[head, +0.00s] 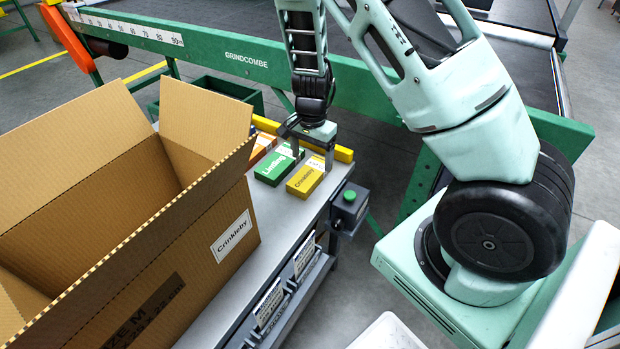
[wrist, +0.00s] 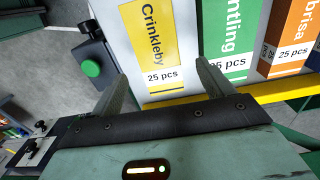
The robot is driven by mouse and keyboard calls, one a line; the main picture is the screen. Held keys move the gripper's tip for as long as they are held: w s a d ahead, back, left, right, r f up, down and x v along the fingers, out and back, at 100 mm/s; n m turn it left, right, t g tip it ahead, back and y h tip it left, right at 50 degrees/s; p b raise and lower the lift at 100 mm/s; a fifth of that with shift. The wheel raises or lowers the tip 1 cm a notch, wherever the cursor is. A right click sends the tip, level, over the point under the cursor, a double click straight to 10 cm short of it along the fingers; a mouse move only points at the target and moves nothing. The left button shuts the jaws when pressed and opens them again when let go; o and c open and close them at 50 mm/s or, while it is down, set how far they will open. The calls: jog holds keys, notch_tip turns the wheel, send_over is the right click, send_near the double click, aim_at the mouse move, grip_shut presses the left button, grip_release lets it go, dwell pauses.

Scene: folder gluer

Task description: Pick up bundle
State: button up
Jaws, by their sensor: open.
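A yellow bundle labelled "Crinkleby 25 pcs" (head: 304,180) lies on the grey bench. It also shows in the wrist view (wrist: 152,45). A green bundle (head: 273,168) lies just left of it, and an orange bundle (head: 262,146) lies beyond that one. My gripper (head: 307,152) is open and empty above the row, near the yellow bundle's far end. In the wrist view its two fingers (wrist: 161,72) point toward the yellow bundle's end, one to each side. I cannot tell the exact height gap.
A large open cardboard box (head: 120,215) labelled "Crinkleby" fills the left of the bench (head: 225,305). A yellow rail (head: 340,153) runs behind the bundles. A green-button box (head: 349,205) sits at the bench's right edge. A green machine beam (head: 215,52) stands behind.

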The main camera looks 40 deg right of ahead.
aim_at(311, 170)
notch_tip(311, 170, down, 5)
jog(key=shift+s+a+f+b, duration=0.1)
jog(key=shift+b, duration=0.6)
jog(key=c, duration=1.1)
notch_tip(311, 170, up, 10)
jog(key=p, duration=0.2)
jog(key=shift+p, duration=0.4)
